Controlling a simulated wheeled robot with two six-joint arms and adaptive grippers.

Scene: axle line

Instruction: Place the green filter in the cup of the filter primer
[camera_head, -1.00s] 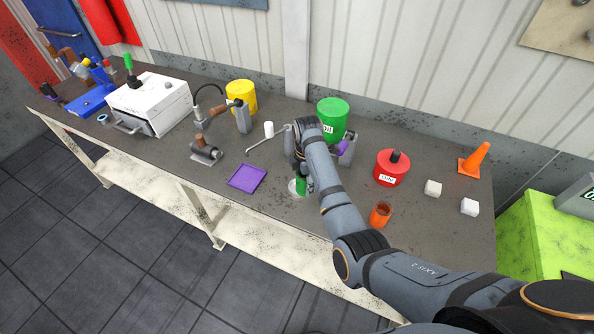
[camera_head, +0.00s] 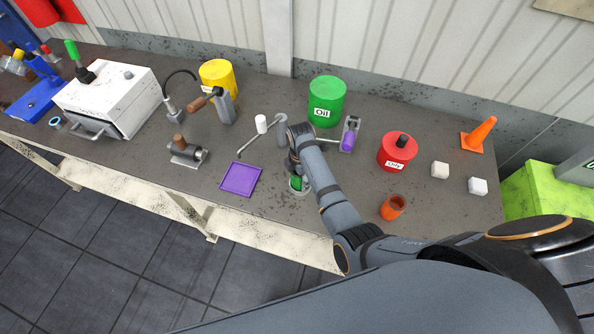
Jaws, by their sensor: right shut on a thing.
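The green filter (camera_head: 295,183) is upright under my right gripper (camera_head: 294,170), whose fingers are shut on its upper part. Its lower end is at a pale round cup (camera_head: 305,190) near the front edge of the bench, which looks like the cup of the filter primer. The gripper and arm hide part of both, so I cannot tell whether the filter rests on the cup's bottom. My left gripper is out of view.
A purple tray (camera_head: 240,179) lies left of the cup, and an orange cup (camera_head: 393,207) stands to the right. Behind are a thin bent rod (camera_head: 257,136), a green oil can (camera_head: 326,102) and a holder with a purple cylinder (camera_head: 349,139). A red can (camera_head: 397,152) stands further right.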

